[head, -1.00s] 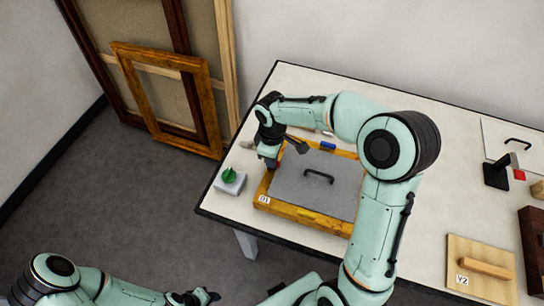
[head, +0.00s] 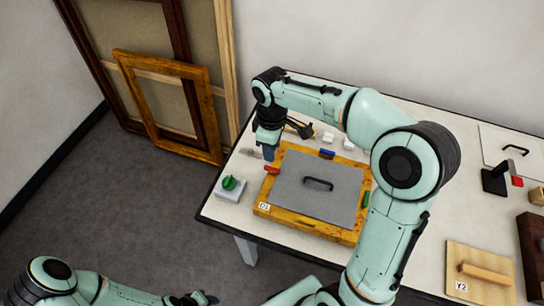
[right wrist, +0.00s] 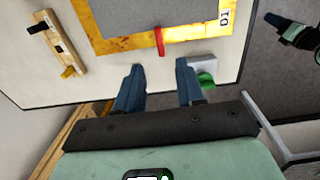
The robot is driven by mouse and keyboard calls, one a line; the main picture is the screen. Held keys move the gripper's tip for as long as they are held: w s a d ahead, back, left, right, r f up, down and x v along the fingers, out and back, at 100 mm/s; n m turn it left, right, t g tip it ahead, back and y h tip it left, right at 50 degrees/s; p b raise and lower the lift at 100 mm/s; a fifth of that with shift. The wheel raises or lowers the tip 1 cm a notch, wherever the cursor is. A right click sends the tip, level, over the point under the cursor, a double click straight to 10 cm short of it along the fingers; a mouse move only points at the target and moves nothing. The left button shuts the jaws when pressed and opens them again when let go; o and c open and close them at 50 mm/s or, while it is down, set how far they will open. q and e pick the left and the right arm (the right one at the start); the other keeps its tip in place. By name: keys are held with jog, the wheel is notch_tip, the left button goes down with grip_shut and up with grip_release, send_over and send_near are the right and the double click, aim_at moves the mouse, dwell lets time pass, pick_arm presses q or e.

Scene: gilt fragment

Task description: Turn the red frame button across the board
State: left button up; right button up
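The red frame button (head: 271,169) sits on the left rail of the gilt frame (head: 285,215). In the right wrist view the red button (right wrist: 159,41) lies crosswise over the rail, with its inner end at the edge of the grey board (right wrist: 130,15). The board (head: 318,190) has a black handle and lies inside the frame. My right gripper (head: 268,153) is just beyond the button, apart from it. In the right wrist view its fingers (right wrist: 160,88) are spread with nothing between them. My left gripper (head: 197,299) is low at the bottom edge, its fingers unclear.
A blue button (head: 327,153) and a green button (head: 365,199) sit on other rails. A white box with a green knob (head: 229,183) stands left of the frame. Small white blocks are behind it. A wooden panel (head: 480,270) and black stand (head: 496,178) are at right.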

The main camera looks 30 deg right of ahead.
notch_tip(320, 180, up, 4)
jog(key=shift+r, duration=0.15)
dwell(0.6)
